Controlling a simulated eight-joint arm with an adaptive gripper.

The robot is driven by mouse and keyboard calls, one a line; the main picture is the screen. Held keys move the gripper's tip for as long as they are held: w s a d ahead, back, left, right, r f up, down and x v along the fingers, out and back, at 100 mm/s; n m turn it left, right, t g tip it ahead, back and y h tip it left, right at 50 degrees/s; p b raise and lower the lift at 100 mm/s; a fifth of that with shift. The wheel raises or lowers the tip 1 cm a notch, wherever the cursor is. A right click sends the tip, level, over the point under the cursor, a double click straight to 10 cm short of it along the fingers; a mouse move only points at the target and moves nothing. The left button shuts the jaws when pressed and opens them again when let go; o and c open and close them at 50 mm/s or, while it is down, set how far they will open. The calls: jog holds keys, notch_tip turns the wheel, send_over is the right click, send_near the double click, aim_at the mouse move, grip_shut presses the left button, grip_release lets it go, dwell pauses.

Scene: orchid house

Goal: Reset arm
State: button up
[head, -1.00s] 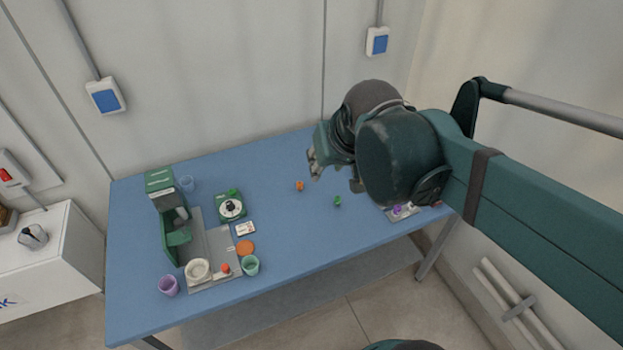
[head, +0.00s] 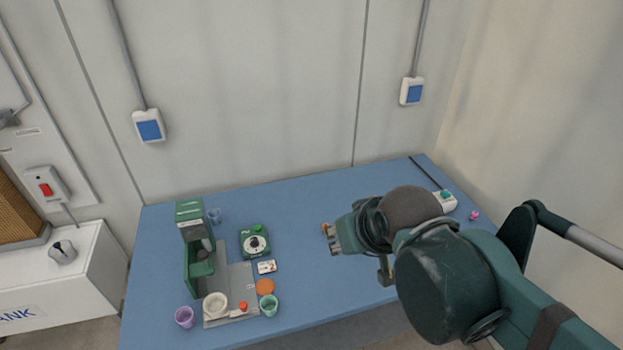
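My gripper (head: 330,240) shows in the head view above the right half of the blue table (head: 300,205). It points left, and its fingers are small and partly hidden by my wrist. I cannot tell whether it is open or shut. A small orange object (head: 325,227) shows right at the fingertips; I cannot tell whether it is touching them or lies behind them on the table.
At the table's left stand a green machine (head: 197,250) on a grey tray (head: 243,283), a green dial device (head: 254,242), a purple cup (head: 184,317) and a green cup (head: 269,305). A white device (head: 444,202) and a pink object (head: 474,215) lie far right. The table's middle is clear.

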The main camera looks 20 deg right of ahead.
jog(key=shift+f+b, duration=0.95)
jog(key=shift+f, duration=0.2)
dwell(0.4)
